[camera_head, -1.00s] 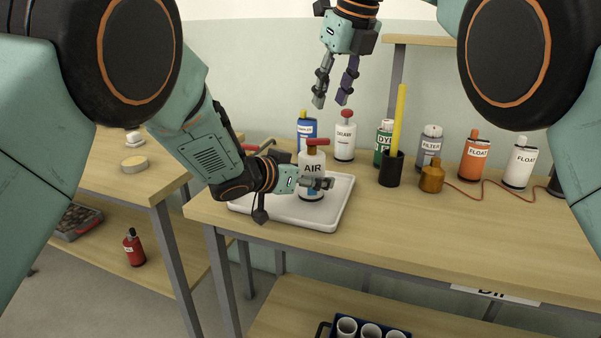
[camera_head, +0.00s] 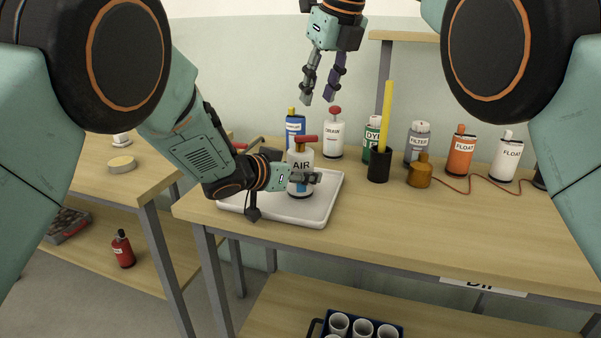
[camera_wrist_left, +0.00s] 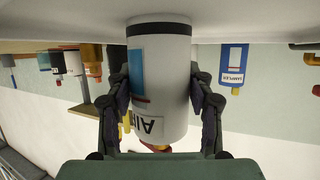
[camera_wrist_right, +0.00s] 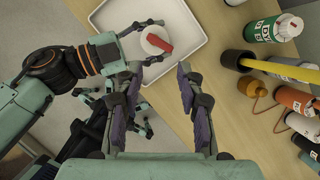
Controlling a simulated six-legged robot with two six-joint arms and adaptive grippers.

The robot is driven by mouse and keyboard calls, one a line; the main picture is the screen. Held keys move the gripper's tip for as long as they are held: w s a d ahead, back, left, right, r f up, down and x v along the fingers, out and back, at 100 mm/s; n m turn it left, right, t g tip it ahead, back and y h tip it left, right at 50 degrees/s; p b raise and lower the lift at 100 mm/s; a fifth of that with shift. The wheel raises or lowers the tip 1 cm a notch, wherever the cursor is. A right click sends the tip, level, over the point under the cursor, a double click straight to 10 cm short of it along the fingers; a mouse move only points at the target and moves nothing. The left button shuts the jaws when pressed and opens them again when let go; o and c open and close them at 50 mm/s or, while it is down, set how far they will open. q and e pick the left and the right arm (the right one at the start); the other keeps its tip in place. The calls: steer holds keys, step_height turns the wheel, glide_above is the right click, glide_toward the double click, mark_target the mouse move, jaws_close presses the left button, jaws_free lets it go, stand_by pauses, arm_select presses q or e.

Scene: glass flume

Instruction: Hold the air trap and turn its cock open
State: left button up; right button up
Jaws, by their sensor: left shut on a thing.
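The air trap is a white bottle labelled AIR (camera_head: 300,159) with a red cock handle (camera_head: 306,139) on top. It stands upright on a white tray (camera_head: 325,207). My left gripper (camera_head: 305,177) is shut around its body; in the left wrist view the fingers (camera_wrist_left: 163,100) press on both sides of the air trap (camera_wrist_left: 160,75).
Behind the tray stand a blue bottle (camera_head: 295,130) and a white DRAW bottle (camera_head: 333,138). The table front right is clear.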

steer(key=shift+s+f, duration=0.1)
steer(key=shift+f, duration=0.2)
steer(key=c, duration=0.3)
steer(key=s+f+g+y, duration=0.1)
steer(key=f+y, duration=0.1)
steer(key=s+f+g+y, duration=0.1)
steer(key=s+f+y, duration=0.1)
steer(key=s+f+g+y, duration=0.1)
steer(key=f+y, duration=0.1)
steer(key=y, duration=0.1)
steer(key=shift+s+d+m, duration=0.25)
steer(key=shift+d+m, duration=0.15)
jaws_close()
steer(key=s+d+f+m+t+y, duration=0.55)
steer(key=d+m+t, duration=0.25)
steer(key=m+t, duration=0.45)
steer(key=m+g, duration=0.1)
glide_toward(304, 141)
steer(key=a, duration=0.4)
steer(key=shift+w+a+r+h, duration=0.15)
steer(key=shift+w+h, duration=0.1)
steer(key=shift+w, duration=0.6)
steer(key=shift+w+a+r+h, duration=0.1)
steer(key=shift+w+r+h, duration=0.1)
steer(key=shift+w, duration=0.65)
